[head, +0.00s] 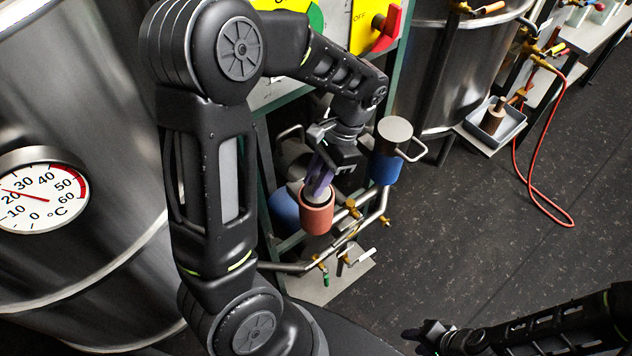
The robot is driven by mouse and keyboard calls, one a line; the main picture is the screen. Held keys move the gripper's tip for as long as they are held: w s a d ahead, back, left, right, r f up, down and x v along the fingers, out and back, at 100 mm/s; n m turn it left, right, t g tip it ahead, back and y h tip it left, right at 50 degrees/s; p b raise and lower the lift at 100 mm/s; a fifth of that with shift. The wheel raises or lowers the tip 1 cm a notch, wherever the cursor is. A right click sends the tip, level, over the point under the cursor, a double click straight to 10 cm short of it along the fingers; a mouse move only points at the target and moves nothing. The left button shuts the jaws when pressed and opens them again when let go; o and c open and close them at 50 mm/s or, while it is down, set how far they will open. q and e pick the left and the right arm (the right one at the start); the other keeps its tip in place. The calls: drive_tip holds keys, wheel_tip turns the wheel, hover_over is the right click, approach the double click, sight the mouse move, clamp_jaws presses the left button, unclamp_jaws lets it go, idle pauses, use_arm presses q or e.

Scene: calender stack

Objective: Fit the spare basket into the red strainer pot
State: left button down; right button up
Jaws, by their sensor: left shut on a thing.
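The red strainer pot (316,216) stands upright on the pipework, low in the middle of the head view, with its mouth facing up. My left gripper (321,176) points down just above it and is shut on the spare basket. A purple upright piece runs from the jaws down to the pot's mouth. A pale round part (318,197) shows within the pot's rim; how deep it sits is hidden. My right gripper (424,336) is at the bottom edge, far from the pot, and its jaws are too dark to read.
A blue pot (384,169) with a grey handled lid (395,130) stands right of the red pot. Steel tanks flank the frame; the dark floor (480,240) at right is clear.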

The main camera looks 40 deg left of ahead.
use_arm(q)
drive_tip(key=shift+f, duration=0.8)
drive_tip(key=shift+f, duration=0.2)
drive_tip(key=c, duration=1.3)
unclamp_jaws()
drive_tip(key=shift+o, duration=0.2)
drive_tip(key=shift+r, duration=0.1)
